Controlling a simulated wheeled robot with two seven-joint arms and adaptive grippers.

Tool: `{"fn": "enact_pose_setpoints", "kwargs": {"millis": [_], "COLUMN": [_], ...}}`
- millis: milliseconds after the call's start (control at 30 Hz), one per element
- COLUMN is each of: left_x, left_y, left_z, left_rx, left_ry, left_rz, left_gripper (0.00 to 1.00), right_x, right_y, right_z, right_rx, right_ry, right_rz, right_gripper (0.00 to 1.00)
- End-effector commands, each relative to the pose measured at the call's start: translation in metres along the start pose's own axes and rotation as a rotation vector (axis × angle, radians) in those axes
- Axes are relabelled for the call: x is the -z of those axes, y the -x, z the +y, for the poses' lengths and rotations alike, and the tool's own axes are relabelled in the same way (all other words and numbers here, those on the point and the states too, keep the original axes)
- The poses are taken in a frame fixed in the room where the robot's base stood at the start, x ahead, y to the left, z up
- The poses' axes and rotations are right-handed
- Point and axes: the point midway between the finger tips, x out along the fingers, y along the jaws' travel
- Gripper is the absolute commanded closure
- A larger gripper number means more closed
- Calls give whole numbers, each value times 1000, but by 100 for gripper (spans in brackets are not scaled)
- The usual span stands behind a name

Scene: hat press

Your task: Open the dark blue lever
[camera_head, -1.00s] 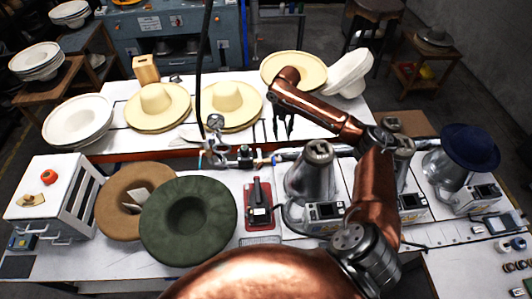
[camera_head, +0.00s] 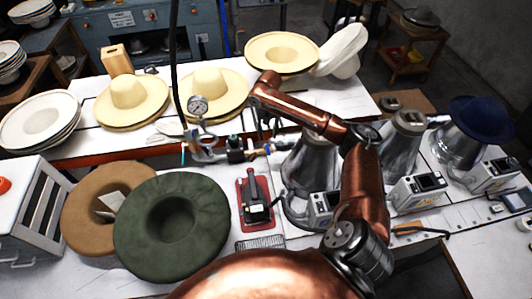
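The pipe assembly with a round gauge (camera_head: 198,106) stands behind the red-based device, in the middle of the work table. A dark valve body (camera_head: 236,146) sits on its pipe, with a small blue part (camera_head: 268,148) to its right. I cannot tell for sure which part is the dark blue lever. My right arm reaches over the table from the lower right, and its far copper link (camera_head: 268,88) ends above and a little right of the valve. I cannot make out the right fingers. My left gripper is not in view.
A green hat (camera_head: 148,250) and a brown hat (camera_head: 82,222) lie front left. A red-based device (camera_head: 262,205) is in front of the pipe. Metal steamers (camera_head: 402,150) stand right; one holds a dark blue hat (camera_head: 482,118). Straw hats (camera_head: 212,92) lie on the rear table.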

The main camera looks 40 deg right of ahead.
Motion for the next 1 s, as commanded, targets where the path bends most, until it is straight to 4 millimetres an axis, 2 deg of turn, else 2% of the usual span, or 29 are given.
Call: {"fn": "enact_pose_setpoints", "kwargs": {"millis": [33, 267, 600, 767, 1000], "left_x": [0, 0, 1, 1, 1], "left_y": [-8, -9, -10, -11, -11], "left_z": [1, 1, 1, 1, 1], "left_rx": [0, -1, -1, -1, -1], "left_ry": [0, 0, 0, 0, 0], "left_rz": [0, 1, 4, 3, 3], "left_gripper": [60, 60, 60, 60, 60], "right_x": [1, 0, 0, 0, 0], "right_y": [-8, -24, -74, -85, -87], "right_z": [0, 0, 1, 0, 0], "right_rx": [0, -2, -1, -1, -1], "right_ry": [0, 0, -2, 0, 0], "right_rz": [1, -2, -2, 0, 1], "right_gripper": [70, 70, 70, 70, 70]}}
